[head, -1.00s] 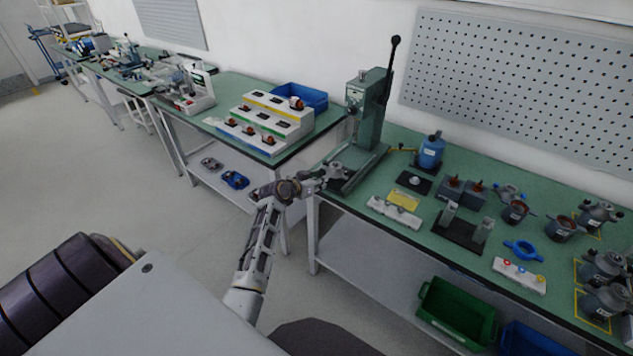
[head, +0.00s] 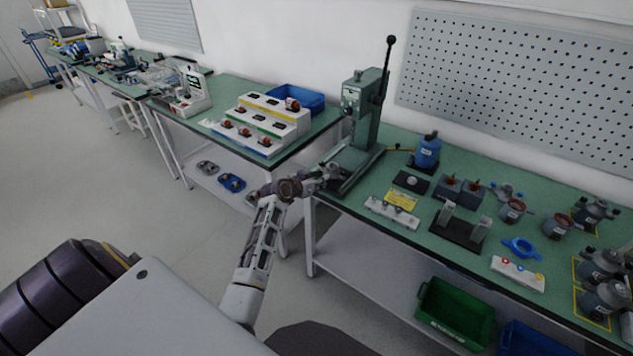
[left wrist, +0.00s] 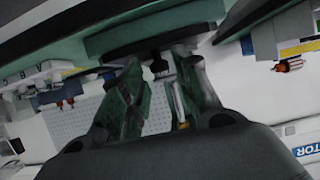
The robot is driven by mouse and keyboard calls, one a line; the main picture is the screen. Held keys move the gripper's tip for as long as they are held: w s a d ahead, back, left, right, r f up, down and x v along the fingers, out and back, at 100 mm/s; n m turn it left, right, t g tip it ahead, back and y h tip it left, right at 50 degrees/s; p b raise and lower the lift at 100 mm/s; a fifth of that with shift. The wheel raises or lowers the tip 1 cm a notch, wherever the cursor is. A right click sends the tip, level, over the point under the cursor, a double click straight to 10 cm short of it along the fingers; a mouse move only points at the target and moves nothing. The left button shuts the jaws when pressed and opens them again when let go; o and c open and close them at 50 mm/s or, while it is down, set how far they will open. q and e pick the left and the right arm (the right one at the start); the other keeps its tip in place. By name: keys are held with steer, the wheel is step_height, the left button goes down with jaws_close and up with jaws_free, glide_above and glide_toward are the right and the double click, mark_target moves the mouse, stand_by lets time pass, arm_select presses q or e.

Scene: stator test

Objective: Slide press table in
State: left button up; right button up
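The green arbor press (head: 362,115) stands upright at the left end of the right bench, its black lever raised. My left gripper (head: 328,173) is at the front of the press base (head: 358,168), at the bench edge, and covers part of the press table there. In the left wrist view my left gripper (left wrist: 161,75) has its two fingers apart, one on each side of a small dark knob (left wrist: 160,68). The knob is below a dark round plate (left wrist: 155,46) under a green part. Gaps show between knob and fingers. My right gripper is not in view.
On the right bench (head: 385,247) are a blue canister (head: 427,151), a white block (head: 392,213), a dark fixture (head: 460,227) and several motor parts. A stepped white rack (head: 262,123) and blue bin (head: 297,98) stand on the left bench. A green crate (head: 455,312) is below.

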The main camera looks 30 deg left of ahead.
arm_select(q)
steer(key=shift+b+x, duration=0.35)
steer(key=shift+x, duration=0.45)
steer(key=shift+c, duration=0.5)
steer(key=shift+f, duration=0.1)
steer(key=c, duration=0.4)
